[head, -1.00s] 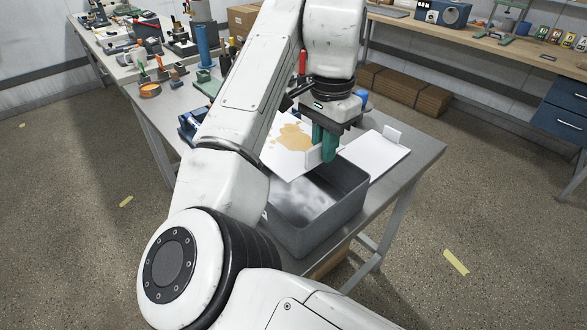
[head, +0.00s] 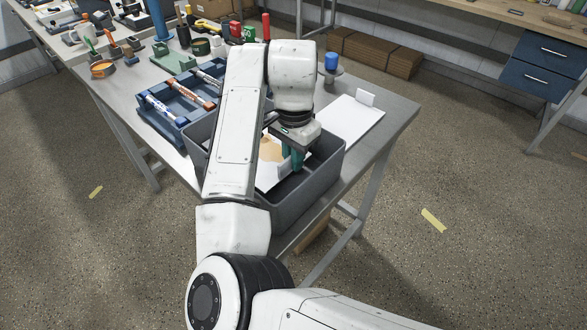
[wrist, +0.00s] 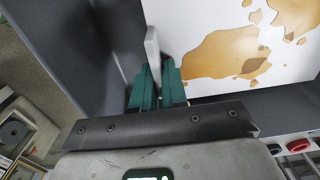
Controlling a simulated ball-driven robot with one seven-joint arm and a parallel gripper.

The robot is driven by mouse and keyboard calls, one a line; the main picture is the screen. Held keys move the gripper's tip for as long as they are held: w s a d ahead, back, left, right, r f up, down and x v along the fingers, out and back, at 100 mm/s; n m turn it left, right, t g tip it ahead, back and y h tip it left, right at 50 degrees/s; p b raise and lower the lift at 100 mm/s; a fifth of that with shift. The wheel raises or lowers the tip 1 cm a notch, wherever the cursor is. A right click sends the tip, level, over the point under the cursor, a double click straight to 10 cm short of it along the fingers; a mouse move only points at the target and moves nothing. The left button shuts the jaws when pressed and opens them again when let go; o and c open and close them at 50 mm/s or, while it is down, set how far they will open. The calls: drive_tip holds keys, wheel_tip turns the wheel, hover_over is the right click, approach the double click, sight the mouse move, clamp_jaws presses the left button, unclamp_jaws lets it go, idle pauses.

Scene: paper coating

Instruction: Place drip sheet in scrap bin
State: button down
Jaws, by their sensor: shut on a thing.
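The drip sheet (head: 267,178) is white with tan stains and has an upright white tab. It lies inside the grey scrap bin (head: 312,188), below the rim level as seen in the head view; my arm hides part of it. In the wrist view the sheet (wrist: 215,25) fills the upper right, beside the dark bin wall (wrist: 60,35). My gripper (head: 292,160) is down in the bin, its green fingers shut on the sheet's tab. The fingers also show in the wrist view (wrist: 157,88). I cannot tell whether the sheet touches the bin floor.
A clean white sheet (head: 343,122) with a tab lies on the metal table right of the bin. A blue rack (head: 180,85) with several markers stands close to the bin's left. A blue-topped item (head: 331,62) stands behind.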

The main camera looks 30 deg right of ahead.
drive_tip(key=shift+f, duration=1.9)
drive_tip(key=shift+f, duration=0.1)
drive_tip(key=c, duration=1.2)
unclamp_jaws()
drive_tip(key=shift+o, duration=0.2)
wheel_tip(320, 180, up, 12)
drive_tip(key=shift+s+r+p, duration=0.1)
drive_tip(key=shift+p, duration=0.5)
